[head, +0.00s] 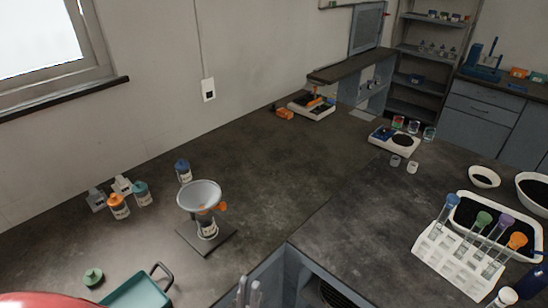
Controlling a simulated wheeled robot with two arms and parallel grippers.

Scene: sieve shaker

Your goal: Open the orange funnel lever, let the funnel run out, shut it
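The funnel (200,194) is a pale, wide bowl on a stand with a dark square base plate (188,236), on the left part of the dark bench. The small orange lever (223,206) sticks out to the right just below the bowl. A small clear jar with a label (208,230) stands on the plate under the funnel. The funnel's contents and outlet are hidden. My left gripper (248,291) shows only as pale fingertips at the bottom edge, in front of the funnel and well apart from it. Its finger gap is unclear. My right gripper is not in view.
Several small bottles (118,207) stand left of the funnel, with a blue-capped one (183,172) behind it. A teal tray (139,291) lies in front. A white rack with capped tubes (453,262) stands at the right. The bench right of the funnel is clear.

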